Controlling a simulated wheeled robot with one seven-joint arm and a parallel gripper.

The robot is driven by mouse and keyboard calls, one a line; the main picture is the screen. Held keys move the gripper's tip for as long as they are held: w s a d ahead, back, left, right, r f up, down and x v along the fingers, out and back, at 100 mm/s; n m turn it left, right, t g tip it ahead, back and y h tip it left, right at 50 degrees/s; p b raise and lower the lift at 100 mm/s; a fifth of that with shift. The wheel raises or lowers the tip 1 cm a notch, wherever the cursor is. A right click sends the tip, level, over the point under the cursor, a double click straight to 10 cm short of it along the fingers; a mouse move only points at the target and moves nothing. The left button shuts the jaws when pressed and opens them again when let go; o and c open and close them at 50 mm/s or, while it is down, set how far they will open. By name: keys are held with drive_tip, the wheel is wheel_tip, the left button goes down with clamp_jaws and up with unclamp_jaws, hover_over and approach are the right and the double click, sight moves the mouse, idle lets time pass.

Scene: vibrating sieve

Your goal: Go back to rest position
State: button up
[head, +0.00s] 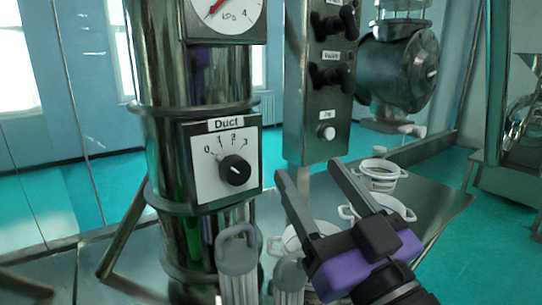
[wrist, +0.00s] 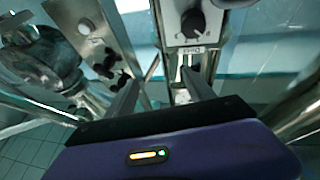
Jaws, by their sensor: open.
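My gripper (head: 307,180) is open and empty in the lower middle of the head view, its two dark fingers pointing up and to the left. It also shows in the wrist view (wrist: 160,85), with the fingers apart. Its fingertips are to the right of the Duct dial (head: 235,170), with a visible sideways gap in the head view. The dial is a black knob on a white plate, numbered from 0, on the shiny metal column (head: 165,90). In the wrist view the knob (wrist: 193,22) is ahead of the fingers, and the picture is turned over.
A control post (head: 305,130) with black knobs and a white Jog button (head: 326,132) stands behind the gripper. Several white pots (head: 380,176) and grey-lidded clear canisters (head: 237,262) stand around the gripper on the metal table (head: 440,195). A gauge (head: 226,18) is above the dial.

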drive_tip(key=s+d+f+m+h, duration=0.35)
drive_tip(key=s+d+f, duration=0.2)
drive_tip(key=f, duration=0.45)
drive_tip(key=s+d+f+m+h, duration=0.2)
drive_tip(key=s+d+f+h, duration=0.3)
drive_tip(key=f, duration=0.5)
drive_tip(key=s+d+f+g, duration=0.2)
drive_tip(key=s+f+g, duration=0.1)
drive_tip(key=s+f, duration=0.5)
drive_tip(key=s+d+f+g, duration=0.1)
drive_tip(key=s+f+g, duration=0.2)
drive_tip(key=s+f, duration=0.5)
drive_tip(key=s, duration=0.6)
drive_tip(key=shift+s+d, duration=0.35)
drive_tip(key=shift+d, duration=0.05)
drive_tip(key=shift+n, duration=0.25)
